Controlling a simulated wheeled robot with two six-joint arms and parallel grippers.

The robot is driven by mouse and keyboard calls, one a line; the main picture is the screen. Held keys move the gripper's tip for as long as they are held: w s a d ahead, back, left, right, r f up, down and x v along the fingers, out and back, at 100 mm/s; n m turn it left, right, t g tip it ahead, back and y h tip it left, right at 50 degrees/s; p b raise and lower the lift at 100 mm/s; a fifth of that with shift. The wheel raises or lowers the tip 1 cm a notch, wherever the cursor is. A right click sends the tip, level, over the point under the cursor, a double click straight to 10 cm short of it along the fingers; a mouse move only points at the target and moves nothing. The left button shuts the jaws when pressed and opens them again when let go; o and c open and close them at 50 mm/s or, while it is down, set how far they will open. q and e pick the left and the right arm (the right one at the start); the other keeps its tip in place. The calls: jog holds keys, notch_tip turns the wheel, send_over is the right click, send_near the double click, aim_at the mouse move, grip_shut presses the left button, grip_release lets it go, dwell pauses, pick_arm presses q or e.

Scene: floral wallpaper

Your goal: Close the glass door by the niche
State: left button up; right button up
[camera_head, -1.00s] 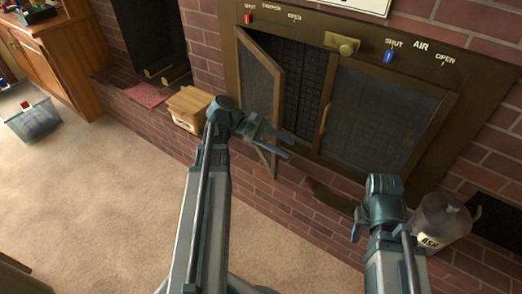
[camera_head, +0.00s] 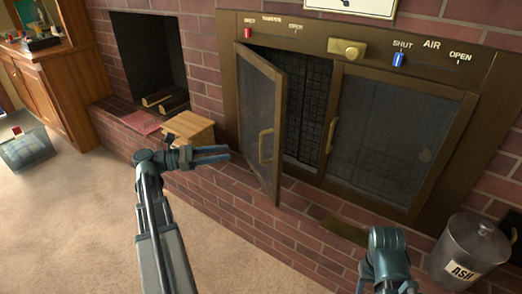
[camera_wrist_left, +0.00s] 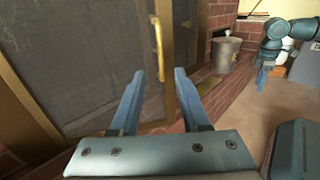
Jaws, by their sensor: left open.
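The glass door (camera_head: 258,110) on the left of the fireplace front is swung outward, hinged at its left edge. It has a brass frame, a dark mesh-like pane and a brass handle (camera_head: 266,146) near its free edge. My left gripper (camera_head: 229,153) is open and empty, left of the door and apart from it in the head view. In the left wrist view, its fingers (camera_wrist_left: 160,71) point toward the door's outer face (camera_wrist_left: 90,55), below the handle (camera_wrist_left: 157,45).
The right glass door (camera_head: 383,140) is shut. A lidded ash bucket (camera_head: 468,252) stands at lower right. A small wooden box (camera_head: 188,128) sits on the brick ledge left of the open door. A dark open niche (camera_head: 146,58) holds logs.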

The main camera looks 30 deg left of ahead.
pick_arm(q)
send_over(261, 162)
jog(key=shift+w+a, duration=0.15)
jog(key=shift+w, duration=0.1)
jog(key=shift+c, duration=0.3)
grip_shut()
dwell(1.2)
